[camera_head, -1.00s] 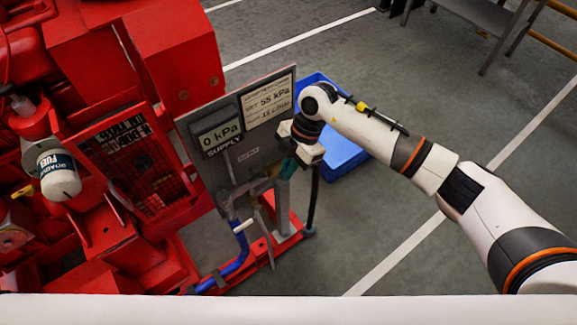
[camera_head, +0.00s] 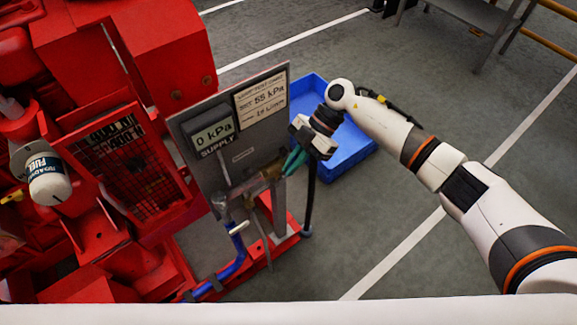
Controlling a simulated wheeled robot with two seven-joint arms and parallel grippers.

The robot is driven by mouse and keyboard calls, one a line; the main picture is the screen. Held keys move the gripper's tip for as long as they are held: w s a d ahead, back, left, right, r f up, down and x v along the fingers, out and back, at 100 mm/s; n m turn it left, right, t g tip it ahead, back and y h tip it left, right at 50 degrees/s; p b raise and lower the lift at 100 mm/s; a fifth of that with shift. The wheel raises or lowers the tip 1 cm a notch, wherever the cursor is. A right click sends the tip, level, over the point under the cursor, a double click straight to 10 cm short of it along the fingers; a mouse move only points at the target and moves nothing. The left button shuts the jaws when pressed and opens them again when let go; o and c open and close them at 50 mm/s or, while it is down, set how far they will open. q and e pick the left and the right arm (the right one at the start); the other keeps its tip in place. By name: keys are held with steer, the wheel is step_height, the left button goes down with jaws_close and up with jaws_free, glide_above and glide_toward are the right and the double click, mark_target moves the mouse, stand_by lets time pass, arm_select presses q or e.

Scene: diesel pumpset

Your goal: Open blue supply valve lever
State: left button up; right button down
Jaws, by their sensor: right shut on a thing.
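The blue supply pipe (camera_head: 232,268) runs low in front of the red base below the supply gauge (camera_head: 212,135). A small white lever (camera_head: 239,228) sits at its upper end, tilted across it. My right gripper (camera_head: 288,170) is to the upper right of this lever and apart from it. It is beside the right end of a brass-coloured pipe (camera_head: 262,182). A narrow teal piece (camera_head: 294,161) shows at its jaws, and the gripper is shut on it as far as I can see. Whether it touches the brass pipe is unclear. My left gripper is not in view.
A grey panel (camera_head: 240,157) carries the gauge, reading 0 kPa, and a label card (camera_head: 262,97). Red machinery (camera_head: 128,165) fills the left. A dark upright rod (camera_head: 310,200) stands below my right gripper. A blue bin (camera_head: 350,150) lies behind it.

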steer(key=shift+w+d+f+g+y+b, duration=0.2)
steer(key=shift+w+d+g+y+b, duration=0.15)
steer(key=shift+y+b, duration=0.2)
steer(key=shift+w+d+f+g+y+b, duration=0.15)
steer(key=shift+d+g+y+b, duration=0.1)
steer(key=shift+g+y+b, duration=0.25)
